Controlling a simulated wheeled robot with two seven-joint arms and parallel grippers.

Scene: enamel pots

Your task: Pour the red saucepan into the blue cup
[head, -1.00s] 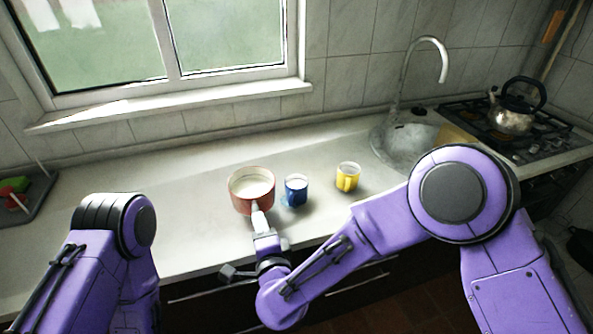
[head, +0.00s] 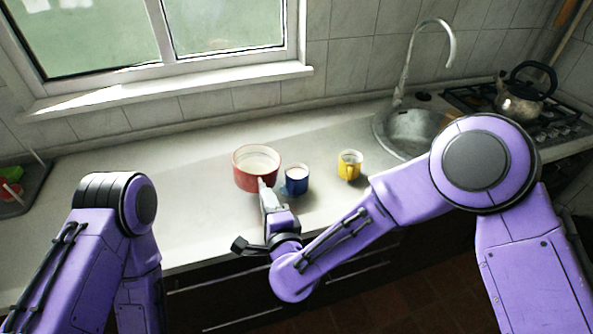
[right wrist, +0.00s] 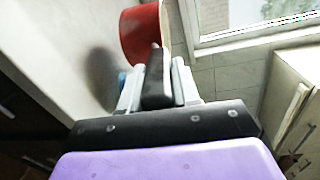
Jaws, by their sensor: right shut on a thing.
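The red saucepan (head: 241,175) has pale contents or a pale inside and looks upright. In the right wrist view the saucepan (right wrist: 140,37) shows at the top, with a dark shadow apart from it, so it seems raised off the counter. My right gripper (head: 264,187) is shut on its handle; in the right wrist view the dark handle lies between the fingers (right wrist: 157,70). The blue cup (head: 296,187) stands upright just right of the saucepan, whitish inside. Only a sliver of the cup (right wrist: 122,77) shows in the right wrist view. My left gripper is out of view.
A yellow mug (head: 349,168) stands right of the blue cup. A sink (head: 405,133) with a tall faucet and a stove with a kettle (head: 520,98) are farther right. A dark tray (head: 25,192) lies at the far left. The counter left of the saucepan is clear.

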